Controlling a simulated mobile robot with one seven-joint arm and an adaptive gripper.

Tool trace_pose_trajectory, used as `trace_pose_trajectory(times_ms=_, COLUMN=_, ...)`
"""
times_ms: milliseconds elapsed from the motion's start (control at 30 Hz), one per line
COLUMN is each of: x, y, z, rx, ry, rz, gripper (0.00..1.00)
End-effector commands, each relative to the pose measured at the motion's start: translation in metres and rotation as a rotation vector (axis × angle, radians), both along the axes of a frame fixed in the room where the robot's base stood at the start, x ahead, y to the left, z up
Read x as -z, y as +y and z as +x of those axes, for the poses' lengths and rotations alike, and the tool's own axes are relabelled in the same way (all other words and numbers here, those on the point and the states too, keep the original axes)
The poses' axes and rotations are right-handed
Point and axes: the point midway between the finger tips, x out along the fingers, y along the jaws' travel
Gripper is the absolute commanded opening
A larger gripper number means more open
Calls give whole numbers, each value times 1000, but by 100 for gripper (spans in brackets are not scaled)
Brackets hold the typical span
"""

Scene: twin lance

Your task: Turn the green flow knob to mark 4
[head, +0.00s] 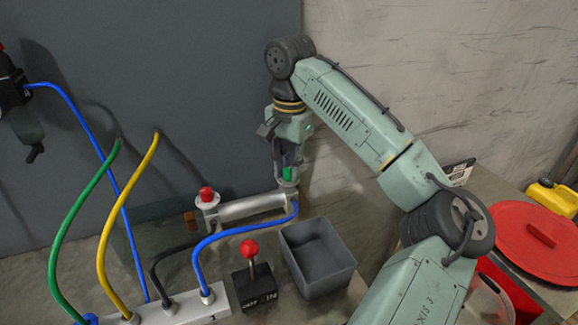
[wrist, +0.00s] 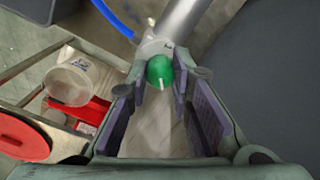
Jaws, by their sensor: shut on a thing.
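The green flow knob (head: 287,174) sits at the right end of a silver cylinder (head: 250,208) in the head view. In the wrist view the green knob (wrist: 160,72) shows a white pointer line on its top. My gripper (head: 287,165) comes down on the knob from above. In the wrist view its purple-padded fingers (wrist: 160,85) stand on either side of the knob, shut on it. Part of a dial face with a small dark mark shows beside the knob; the number 4 cannot be made out.
A red knob (head: 207,194) tops the cylinder's left end. A blue hose (head: 240,232) runs from the cylinder to a white manifold (head: 185,308). A red-balled lever (head: 250,248) and a grey bin (head: 318,262) stand in front. A red round lid (head: 540,240) lies at right.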

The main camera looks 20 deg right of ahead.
Motion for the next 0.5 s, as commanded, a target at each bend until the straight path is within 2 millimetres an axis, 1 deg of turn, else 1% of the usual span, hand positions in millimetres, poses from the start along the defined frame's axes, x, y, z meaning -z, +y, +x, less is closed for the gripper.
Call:
trace_pose_trajectory(times_ms=300, x=0, y=0, z=0, rx=-1, ry=1, rz=0, gripper=0)
trace_pose_trajectory(times_ms=333, x=0, y=0, z=0, rx=-1, ry=2, rz=1, gripper=21)
trace_pose_trajectory(times_ms=500, x=0, y=0, z=0, rx=-1, ry=1, rz=0, gripper=33)
